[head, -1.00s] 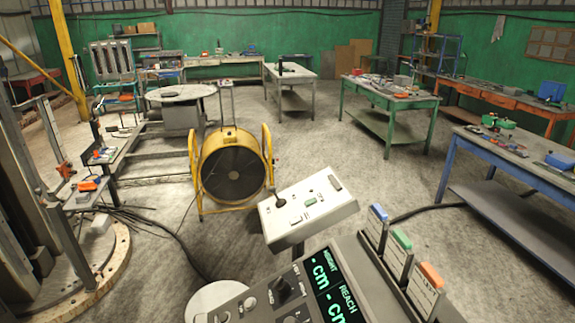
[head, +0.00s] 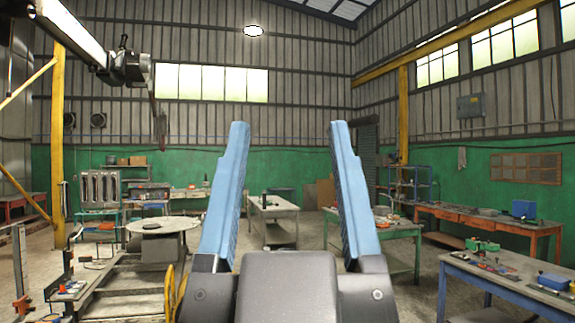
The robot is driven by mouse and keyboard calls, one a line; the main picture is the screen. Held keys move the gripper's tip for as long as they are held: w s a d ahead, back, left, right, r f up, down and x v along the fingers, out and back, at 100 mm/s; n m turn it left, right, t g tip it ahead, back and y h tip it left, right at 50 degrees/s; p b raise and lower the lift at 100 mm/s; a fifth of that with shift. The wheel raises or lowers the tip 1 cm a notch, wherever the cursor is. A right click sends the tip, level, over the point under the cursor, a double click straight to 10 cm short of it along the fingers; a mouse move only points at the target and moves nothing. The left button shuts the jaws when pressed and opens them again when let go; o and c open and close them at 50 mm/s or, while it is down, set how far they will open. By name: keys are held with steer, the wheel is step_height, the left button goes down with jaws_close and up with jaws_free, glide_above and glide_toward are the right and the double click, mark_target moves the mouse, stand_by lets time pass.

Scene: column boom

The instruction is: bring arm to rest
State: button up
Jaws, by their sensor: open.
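My gripper (head: 284,150) is in the middle of the head view, close to the camera and pointing up. Its two blue fingers stand wide apart with nothing between them. Its dark grey body fills the bottom middle of the view and hides the floor behind it. The rest of my arm is not visible.
A boom (head: 82,35) with a dark head hangs at the upper left. A round table (head: 163,226) stands at left, a grey table (head: 273,211) behind the gripper. A green table (head: 402,232), an orange bench (head: 545,229) and a blue table (head: 470,292) stand at right.

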step_height(320, 180, down, 12)
steer(key=b, duration=1.1)
steer(key=shift+w+r, duration=0.1)
